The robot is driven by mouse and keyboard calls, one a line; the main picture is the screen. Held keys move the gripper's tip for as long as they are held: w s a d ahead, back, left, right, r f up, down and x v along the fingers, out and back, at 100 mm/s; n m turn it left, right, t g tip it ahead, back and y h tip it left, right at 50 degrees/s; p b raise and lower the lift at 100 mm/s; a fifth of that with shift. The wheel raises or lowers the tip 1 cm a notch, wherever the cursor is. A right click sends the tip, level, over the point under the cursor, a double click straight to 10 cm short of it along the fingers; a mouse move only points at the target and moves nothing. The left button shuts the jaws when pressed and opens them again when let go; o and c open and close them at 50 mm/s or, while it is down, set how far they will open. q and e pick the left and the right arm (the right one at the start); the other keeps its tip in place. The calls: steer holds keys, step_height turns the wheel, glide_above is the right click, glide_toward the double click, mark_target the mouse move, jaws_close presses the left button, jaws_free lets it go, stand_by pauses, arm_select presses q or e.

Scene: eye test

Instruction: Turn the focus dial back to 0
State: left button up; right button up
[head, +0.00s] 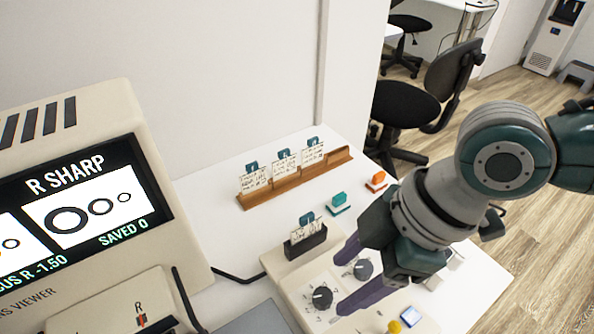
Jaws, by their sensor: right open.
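The control panel (290,270) is a cream box with two dark round dials. One dial (322,297) is just left of the fingertips. The other dial (362,269) shows between the fingers. I cannot read which is the focus dial or where each points. My right gripper (343,283) is open, its purple fingers reaching left over the panel; I see no contact with a dial. The viewer screen (85,215) reads "R SHARP", "...CUS R -1.50" and "SAVED 0", beside dark rings. My left gripper is out of view.
Behind are a wooden card rack (296,180), a green block (339,200) and an orange block (376,179).

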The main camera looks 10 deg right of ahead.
mark_target(325, 296)
steer(key=b+x, duration=0.1)
steer(key=x, duration=0.4)
jaws_close()
stand_by(0.5)
